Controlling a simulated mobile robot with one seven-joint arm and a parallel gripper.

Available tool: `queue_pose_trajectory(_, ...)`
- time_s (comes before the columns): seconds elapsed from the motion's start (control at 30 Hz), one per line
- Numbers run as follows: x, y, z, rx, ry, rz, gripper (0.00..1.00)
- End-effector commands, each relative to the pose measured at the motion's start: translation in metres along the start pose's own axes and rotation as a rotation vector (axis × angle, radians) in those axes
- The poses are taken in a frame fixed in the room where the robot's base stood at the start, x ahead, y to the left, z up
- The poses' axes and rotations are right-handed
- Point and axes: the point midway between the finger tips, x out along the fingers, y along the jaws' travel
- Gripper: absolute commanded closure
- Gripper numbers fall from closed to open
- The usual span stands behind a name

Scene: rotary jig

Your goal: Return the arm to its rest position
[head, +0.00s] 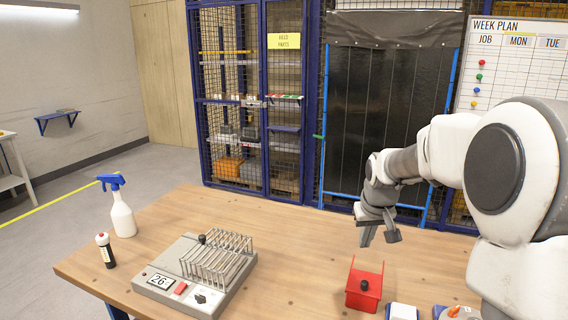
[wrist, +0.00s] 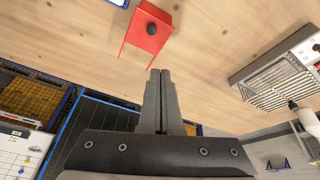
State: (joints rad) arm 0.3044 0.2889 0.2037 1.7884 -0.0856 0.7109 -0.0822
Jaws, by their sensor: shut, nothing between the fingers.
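My gripper (head: 378,238) is at the end of my white and grey arm, above the back right part of the wooden table in the head view. In the wrist view its two dark fingers (wrist: 160,73) are together with nothing between them. It is apart from everything on the table. A red holder (head: 364,289) with a black knob stands below and in front of it; the holder also shows just beyond the fingertips in the wrist view (wrist: 150,36).
A grey jig (head: 197,273) with a wire rack and a display reading 26 stands on the table (head: 290,232). Blue-framed cages stand behind. The table between jig and red holder is clear.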

Motion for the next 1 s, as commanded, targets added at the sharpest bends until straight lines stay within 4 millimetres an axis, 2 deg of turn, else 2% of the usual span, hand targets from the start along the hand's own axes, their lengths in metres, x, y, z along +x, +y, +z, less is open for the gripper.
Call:
queue_pose_trajectory(0.03, -0.021, -0.006, 0.009, -0.007, 0.011, 0.01, 1.0)
queue_pose_trajectory(0.2, -0.071, -0.023, 0.045, -0.013, 0.03, 0.029, 1.0)
queue_pose_trajectory(0.5, -0.138, -0.046, 0.125, -0.004, 0.072, 0.033, 1.0)
queue_pose_trajectory(0.63, -0.156, -0.053, 0.163, 0.006, 0.093, 0.022, 1.0)
queue_pose_trajectory(0.8, -0.169, -0.062, 0.21, 0.017, 0.117, -0.005, 1.0)
queue_pose_trajectory(1.0, -0.172, -0.068, 0.244, 0.025, 0.131, -0.032, 1.0)
